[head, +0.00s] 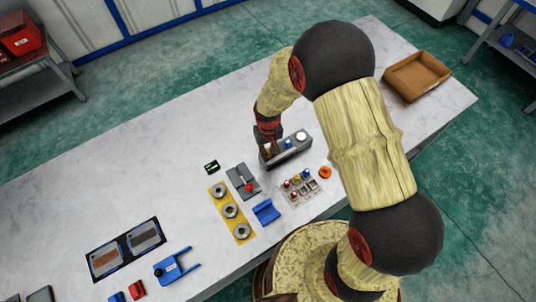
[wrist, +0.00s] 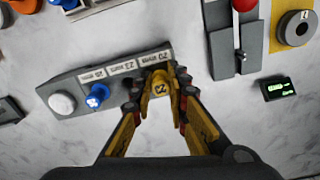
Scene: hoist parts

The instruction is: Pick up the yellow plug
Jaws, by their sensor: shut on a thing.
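The yellow plug (wrist: 160,88) is at the right end of a grey block (wrist: 70,92) with printed labels, in the wrist view. My gripper (wrist: 160,80) has one finger on each side of the plug and is shut on it. The plug still appears at its place in the block; its lower part is hidden. A blue plug (wrist: 97,96) and a white round knob (wrist: 62,103) are on the same block. In the head view, my gripper (head: 267,143) is at the left end of the block (head: 290,152) and mostly hides the yellow plug.
A grey panel with a red-knobbed lever (head: 243,180), a yellow plate with grey rings (head: 229,211), a blue cradle (head: 266,211) and a small tray of coloured pieces (head: 300,188) stand nearby. An orange ring (head: 325,172) lies beside the tray. A brown bin (head: 417,76) is far right.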

